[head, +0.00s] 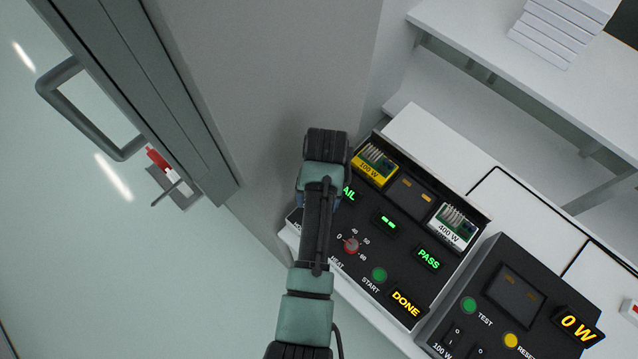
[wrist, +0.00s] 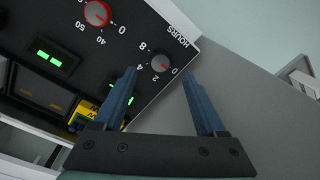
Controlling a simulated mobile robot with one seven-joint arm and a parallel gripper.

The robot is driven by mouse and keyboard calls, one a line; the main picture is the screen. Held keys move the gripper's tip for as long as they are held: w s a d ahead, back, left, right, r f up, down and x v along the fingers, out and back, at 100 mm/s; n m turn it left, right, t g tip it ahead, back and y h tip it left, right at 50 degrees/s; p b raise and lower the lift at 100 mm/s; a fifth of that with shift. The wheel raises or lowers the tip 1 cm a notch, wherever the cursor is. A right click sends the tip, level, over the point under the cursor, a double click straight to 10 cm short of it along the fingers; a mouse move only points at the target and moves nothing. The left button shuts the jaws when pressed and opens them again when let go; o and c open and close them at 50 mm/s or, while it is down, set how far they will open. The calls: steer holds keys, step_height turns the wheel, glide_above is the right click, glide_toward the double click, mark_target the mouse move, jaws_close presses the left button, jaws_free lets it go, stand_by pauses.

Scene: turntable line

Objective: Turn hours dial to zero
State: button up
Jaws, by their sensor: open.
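The hours dial (wrist: 160,63) is a small round grey knob with a reddish mark, on the black panel near its corner. Printed numbers surround it, with the 0 at its lower right in the wrist view and the word HOURS above right. The mark seems to be on the side near the 0, but it is too small to be sure. My gripper (wrist: 159,71) is open, its blue fingers either side of the dial in the picture. I cannot tell whether they touch it. In the head view my arm hides the dial and the fingers.
The red heat dial (wrist: 97,13) is on the same panel; it also shows in the head view (head: 351,245). A green START button (head: 379,274) and lit PASS (head: 429,258) and DONE (head: 405,303) signs are nearby. A grey wall stands close behind my arm.

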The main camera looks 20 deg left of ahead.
step_height(320, 180, up, 7)
steer(key=shift+d+r+b, duration=0.15)
steer(key=shift+d+b, duration=0.05)
steer(key=shift+b, duration=0.15)
stand_by(0.4)
steer(key=w+d+r+m+t+y, duration=0.1)
steer(key=w+d+r+t, duration=0.1)
steer(key=w+r+t, duration=0.55)
steer(key=w+d+r+m+t, duration=0.1)
steer(key=w+d+r+t, duration=0.3)
steer(key=r, duration=0.6)
steer(key=w+d+r+t+h, duration=0.1)
steer(key=d+r+t, duration=0.1)
steer(key=r, duration=0.7)
steer(key=w+d+r+t, duration=0.1)
steer(key=d+r+t, duration=0.2)
steer(key=r, duration=0.6)
steer(key=s+r+t+b, duration=0.1)
steer(key=s+r+t, duration=0.4)
steer(key=r, duration=0.8)
steer(key=s+r+m+t+b, duration=0.1)
steer(key=s+r+t, duration=0.5)
steer(key=s+r, duration=0.3)
step_height(320, 180, up, 4)
steer(key=shift+d+f+h, duration=0.1)
steer(key=shift+d+h, duration=0.2)
steer(key=shift+d, duration=0.05)
